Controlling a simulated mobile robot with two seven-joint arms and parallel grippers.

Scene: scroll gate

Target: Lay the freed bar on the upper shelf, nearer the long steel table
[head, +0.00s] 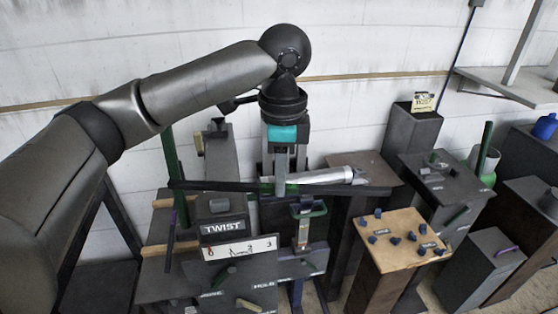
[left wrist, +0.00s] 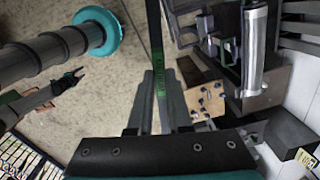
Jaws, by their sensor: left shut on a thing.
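My left gripper (head: 280,188) points down in the head view, shut on a long dark bar (head: 225,186). The bar runs nearly level across the picture, above the TWIST station. In the left wrist view the bar (left wrist: 154,40) passes between the two fingers (left wrist: 155,125) and shows a green mark. A grey shelf (head: 510,86) is fixed to the wall at the upper right, away from the bar; I cannot tell if it is the upper shelf. My right gripper (left wrist: 68,82) shows small and dark in the left wrist view; its jaw state is unclear.
A silver cylinder (head: 322,176) lies just behind the bar. The TWIST box (head: 222,226) and a green upright post (head: 170,155) stand close by. A wooden-topped pedestal with blue knobs (head: 402,241) and several dark pedestals crowd the right. Bare floor shows in the wrist view.

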